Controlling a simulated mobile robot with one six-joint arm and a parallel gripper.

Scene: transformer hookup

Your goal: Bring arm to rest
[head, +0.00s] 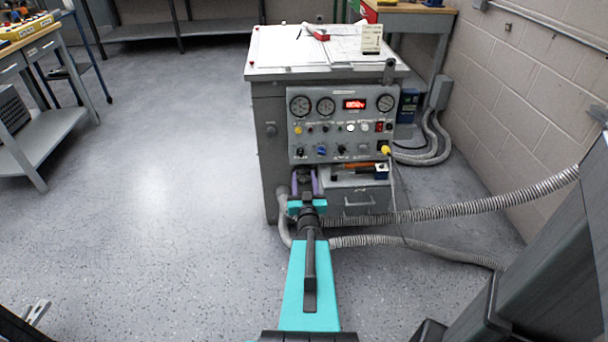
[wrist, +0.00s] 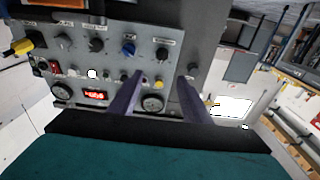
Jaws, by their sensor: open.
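My teal arm (head: 309,285) reaches forward from the bottom of the head view to the grey cabinet. My gripper (head: 306,175) is at its far end, just below the left part of the control panel (head: 338,114). In the wrist view, my gripper (wrist: 163,74) shows two purple fingers spread apart with nothing between them. The panel, upside down there (wrist: 112,70), lies beyond the fingers. I cannot tell whether a fingertip touches it.
A yellow plug (head: 385,150) with a thin cable sits at the panel's lower right. Corrugated hoses (head: 470,212) cross right of my arm. Papers and a red-handled tool (head: 318,34) lie on the cabinet top. A workbench (head: 38,160) stands left; the floor (head: 180,170) between is clear.

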